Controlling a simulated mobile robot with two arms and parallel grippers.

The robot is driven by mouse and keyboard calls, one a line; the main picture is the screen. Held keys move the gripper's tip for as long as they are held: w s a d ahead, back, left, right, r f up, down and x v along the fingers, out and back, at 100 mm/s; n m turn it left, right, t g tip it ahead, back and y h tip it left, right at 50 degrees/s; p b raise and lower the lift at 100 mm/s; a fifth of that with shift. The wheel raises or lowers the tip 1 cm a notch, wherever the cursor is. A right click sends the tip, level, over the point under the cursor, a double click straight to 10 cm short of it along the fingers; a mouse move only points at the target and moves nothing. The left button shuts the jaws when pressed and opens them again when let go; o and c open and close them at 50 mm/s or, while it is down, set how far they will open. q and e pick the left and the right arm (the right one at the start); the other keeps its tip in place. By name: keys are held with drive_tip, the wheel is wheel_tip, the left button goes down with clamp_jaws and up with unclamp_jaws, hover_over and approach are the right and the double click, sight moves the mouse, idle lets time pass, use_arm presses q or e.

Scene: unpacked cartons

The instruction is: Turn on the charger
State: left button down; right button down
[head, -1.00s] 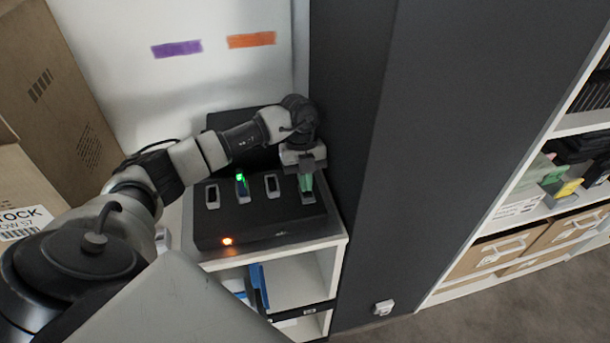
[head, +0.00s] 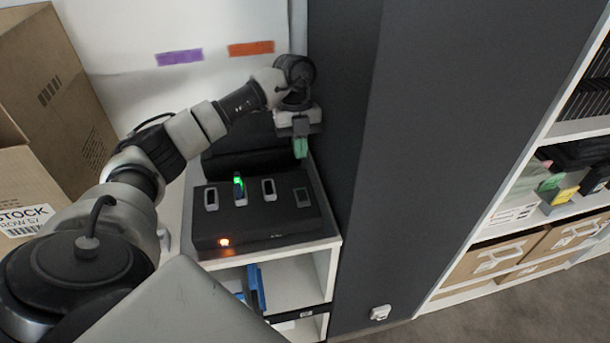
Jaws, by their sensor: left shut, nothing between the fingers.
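The charger (head: 262,224) is a black box on top of a white shelf unit, with several slots in a row on its upper face. An orange light (head: 224,242) glows on its front left. A small device with a green light (head: 239,188) stands in the second slot from the left. The rightmost slot (head: 302,197) looks dark. My left gripper (head: 300,148) is shut and empty, its greenish fingers pointing down, raised above and behind the rightmost slot and apart from the charger. My right gripper is not in view.
A dark grey pillar (head: 400,150) stands close on the right of the charger. Brown cartons (head: 55,85) stand at the left. Below the charger are open shelf compartments with blue folders (head: 257,287). A white shelf with boxes (head: 530,238) is at the far right.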

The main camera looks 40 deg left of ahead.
use_arm(q)
drive_tip(key=r, duration=0.1)
drive_tip(key=a+r, duration=0.1)
drive_tip(key=w+r, duration=0.1)
drive_tip(key=shift+a+r, duration=0.15)
drive_tip(key=shift+a, duration=0.25)
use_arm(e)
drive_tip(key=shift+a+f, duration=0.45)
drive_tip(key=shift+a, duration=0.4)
use_arm(q)
drive_tip(key=shift+w+a, duration=0.1)
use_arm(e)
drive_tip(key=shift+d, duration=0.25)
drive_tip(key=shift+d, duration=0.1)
